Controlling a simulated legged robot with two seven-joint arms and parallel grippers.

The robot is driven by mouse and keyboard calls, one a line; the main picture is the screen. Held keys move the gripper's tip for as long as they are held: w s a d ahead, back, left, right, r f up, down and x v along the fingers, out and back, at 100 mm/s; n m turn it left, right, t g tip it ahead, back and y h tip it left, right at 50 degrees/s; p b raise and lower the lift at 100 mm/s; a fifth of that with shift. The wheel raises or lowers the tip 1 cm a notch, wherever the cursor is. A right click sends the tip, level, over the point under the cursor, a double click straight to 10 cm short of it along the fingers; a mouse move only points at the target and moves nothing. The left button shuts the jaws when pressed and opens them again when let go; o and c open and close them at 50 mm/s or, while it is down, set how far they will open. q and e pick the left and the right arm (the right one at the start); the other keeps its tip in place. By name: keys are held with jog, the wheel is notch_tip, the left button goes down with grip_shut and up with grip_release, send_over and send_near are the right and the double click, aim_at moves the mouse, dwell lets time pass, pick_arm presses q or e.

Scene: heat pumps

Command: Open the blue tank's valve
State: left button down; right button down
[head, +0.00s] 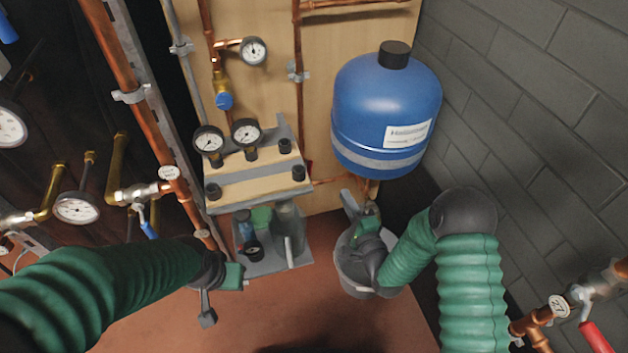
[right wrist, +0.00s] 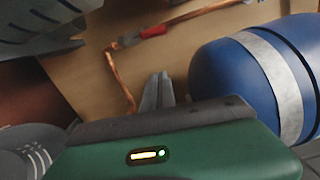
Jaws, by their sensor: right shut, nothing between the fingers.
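The blue tank (head: 385,112) hangs on the wooden panel, with a white label and a grey band. In the right wrist view the tank (right wrist: 240,80) is on the right. A valve with a red handle (right wrist: 150,32) sits on the copper pipe left of the tank; in the head view only a small red bit (head: 309,168) of it shows. My right gripper (head: 347,198) is below the tank, pointing toward the panel. Its fingers (right wrist: 158,91) are together and empty, apart from the red handle. My left gripper (head: 207,312) is low at the left, its fingers unclear.
A grey bucket (head: 352,276) is under my right wrist. Copper pipes and gauges fill the left side. A grey brick wall (head: 540,120) and a red-handled valve (head: 597,338) are at the right.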

jog(key=w+a+b, duration=0.6)
jog(key=w+a, duration=0.1)
jog(key=w, duration=0.1)
jog(key=shift+a+r, duration=0.2)
jog(key=shift+r, duration=0.1)
jog(key=shift+w, duration=0.1)
